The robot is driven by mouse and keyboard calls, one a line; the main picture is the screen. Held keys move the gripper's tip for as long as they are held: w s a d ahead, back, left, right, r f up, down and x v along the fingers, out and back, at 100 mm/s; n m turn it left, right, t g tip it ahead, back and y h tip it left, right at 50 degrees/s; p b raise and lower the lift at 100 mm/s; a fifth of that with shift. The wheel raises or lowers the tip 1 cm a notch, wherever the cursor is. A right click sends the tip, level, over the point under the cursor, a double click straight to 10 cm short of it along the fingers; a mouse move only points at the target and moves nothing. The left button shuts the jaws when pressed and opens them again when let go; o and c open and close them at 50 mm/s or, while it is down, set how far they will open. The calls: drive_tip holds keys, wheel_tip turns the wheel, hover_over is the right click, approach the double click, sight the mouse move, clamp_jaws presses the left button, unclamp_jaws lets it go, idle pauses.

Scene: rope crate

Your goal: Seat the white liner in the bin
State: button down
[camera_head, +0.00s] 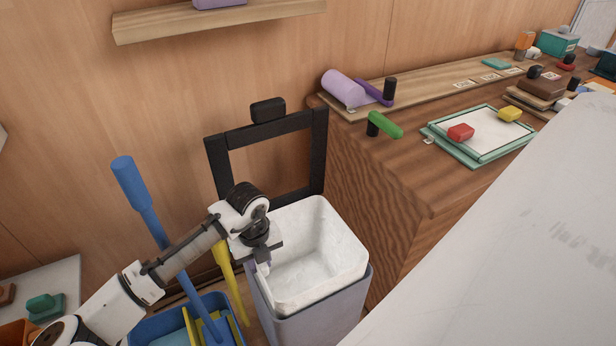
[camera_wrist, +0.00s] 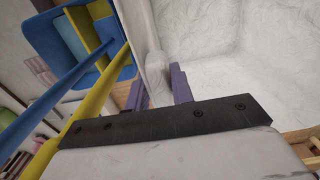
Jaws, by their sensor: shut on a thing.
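The white liner (camera_head: 335,240) is an open square tub with its lower part inside the mouth of the grey bin (camera_head: 322,328). Its walls stand well above the bin's rim. My gripper (camera_head: 263,268) is at the liner's left side, shut on its wall. In the wrist view the purple fingers of my gripper (camera_wrist: 158,92) pinch the edge of the liner (camera_wrist: 225,45), whose empty inside fills the upper right. The liner's bottom is hidden inside the bin, so I cannot tell how deep it sits.
A blue tub (camera_head: 225,318) with blue and yellow long-handled tools stands left of the bin. A black frame (camera_head: 217,170) is behind, against the wooden wall. A wooden counter (camera_head: 440,190) with several objects is right, and a pale surface (camera_head: 520,230) fills the lower right.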

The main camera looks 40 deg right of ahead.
drive_tip(key=shift+f+b, duration=0.6)
drive_tip(key=shift+f, duration=0.35)
idle(0.6)
drive_tip(key=c, duration=1.1)
unclamp_jaws()
wheel_tip(320, 180, up, 8)
drive_tip(key=p, duration=0.6)
drive_tip(key=shift+f, duration=0.2)
drive_tip(key=shift+s+f, duration=0.1)
